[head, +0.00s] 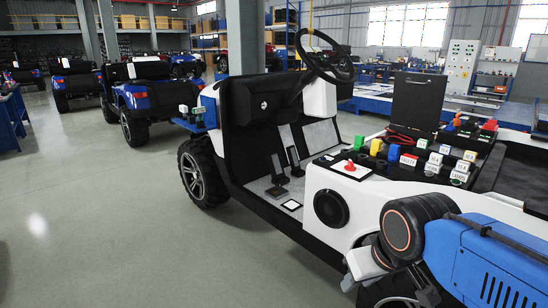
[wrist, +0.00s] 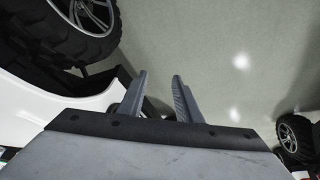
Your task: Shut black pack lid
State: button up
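The black pack lid (head: 416,100) stands upright, open, at the back of the row of parts on the white vehicle (head: 326,195), in the head view. Red cables (head: 402,138) lie at its foot. The lid does not show in the wrist view. My gripper (wrist: 160,74) is open and empty in the wrist view, its two grey fingers apart above the floor beside the vehicle's wheel. In the head view my blue arm fills the lower right, low in front of the vehicle and well apart from the lid.
Coloured blocks and labelled switches (head: 408,160) line the vehicle's top in front of the lid. A red knob (head: 349,165) sits on a white plate. The steering wheel (head: 325,56) rises left of the lid. Open floor (head: 110,220) lies to the left.

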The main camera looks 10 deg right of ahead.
aim_at(418, 99)
jog(key=i+j+z, duration=0.2)
jog(key=i+z, duration=0.15)
jog(key=z, duration=0.15)
jog(key=i+j+z, duration=0.3)
jog(key=z, duration=0.2)
jog(key=i+j+z, duration=0.2)
jog(key=j+z, duration=0.25)
jog(key=k+j, duration=0.25)
jog(key=k, duration=0.25)
